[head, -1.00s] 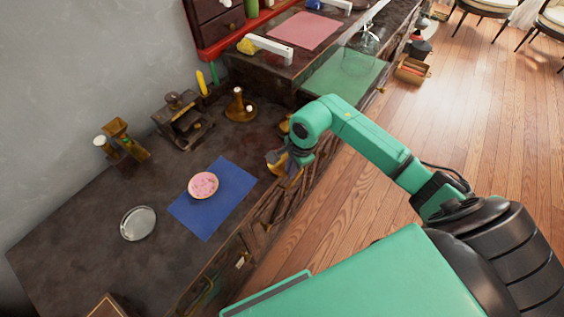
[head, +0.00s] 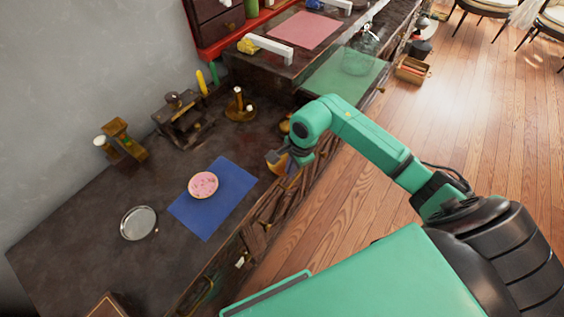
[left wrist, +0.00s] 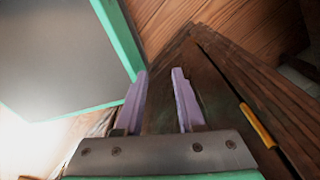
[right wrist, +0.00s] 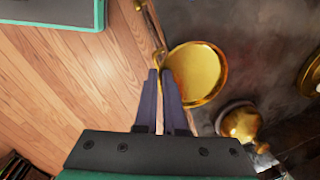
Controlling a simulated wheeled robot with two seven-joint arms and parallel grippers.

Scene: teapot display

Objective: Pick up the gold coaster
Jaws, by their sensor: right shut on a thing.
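The gold coaster (right wrist: 205,68) is a round, shiny disc with a raised rim in the right wrist view. My right gripper (right wrist: 160,74) is shut on its near left edge. In the head view, my right gripper (head: 288,160) is at the front edge of the dark counter. Part of the coaster (head: 275,158) shows there beside the fingers. I cannot tell whether it still touches the counter. My left gripper (left wrist: 160,74) is open and empty, near dark wooden cabinet work; it is not in the head view.
A blue mat (head: 229,196) with a pink-topped round thing (head: 203,185) lies on the counter. A silver dish (head: 138,223) is left of it. A gold pot-like object (right wrist: 240,122) stands close to the coaster. Wooden stands line the wall. The counter's front left is mostly clear.

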